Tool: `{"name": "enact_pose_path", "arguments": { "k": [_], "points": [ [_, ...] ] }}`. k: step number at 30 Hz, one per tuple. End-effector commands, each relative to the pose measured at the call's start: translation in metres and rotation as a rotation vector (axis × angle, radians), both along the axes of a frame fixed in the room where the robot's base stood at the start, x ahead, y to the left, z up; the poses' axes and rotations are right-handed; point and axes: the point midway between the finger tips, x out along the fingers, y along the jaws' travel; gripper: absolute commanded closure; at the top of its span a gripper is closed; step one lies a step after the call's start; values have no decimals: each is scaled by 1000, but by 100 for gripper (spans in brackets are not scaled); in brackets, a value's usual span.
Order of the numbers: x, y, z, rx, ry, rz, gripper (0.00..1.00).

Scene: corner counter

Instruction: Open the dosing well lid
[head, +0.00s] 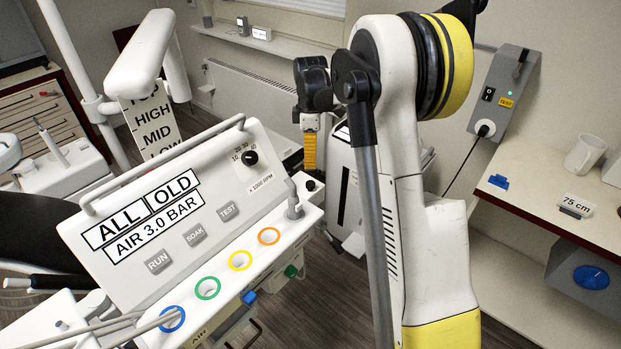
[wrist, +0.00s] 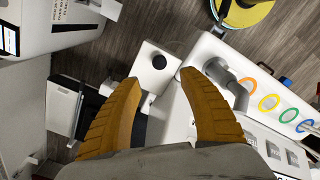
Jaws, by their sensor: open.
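In the head view a white block with a dark round knob (head: 310,186) sits at the right end of the dental unit's front ledge. In the wrist view the same white block (wrist: 142,58) shows with its dark knob (wrist: 158,62). I take this for the dosing well lid, but no label confirms it. It looks flat and closed. My gripper (wrist: 160,78) has orange ribbed fingers spread apart, with nothing held between them. In the head view my gripper (head: 309,168) points down above the block. The knob lies between the fingertips in the wrist view; the height gap is unclear.
A grey upright spout (head: 293,203) stands just left of the block; in the wrist view it (wrist: 236,88) is close to the right finger. Coloured ring holders (head: 240,261) line the ledge. The sloped control panel (head: 180,210) rises behind. A counter with a mug (head: 585,153) stands right.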

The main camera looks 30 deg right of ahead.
Motion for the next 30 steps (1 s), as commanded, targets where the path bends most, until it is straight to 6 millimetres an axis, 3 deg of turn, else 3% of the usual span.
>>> {"name": "enact_pose_path", "arguments": {
  "k": [15, 21, 28, 29, 30],
  "points": [
    [0, 0, -92, -1, -1, -1, 50],
    [0, 0, -104, -1, -1, -1, 50],
    [0, 0, -104, -1, -1, -1, 50],
    [0, 0, -104, -1, -1, -1, 52],
    [0, 0, -104, -1, -1, -1, 64]
  ]
}}
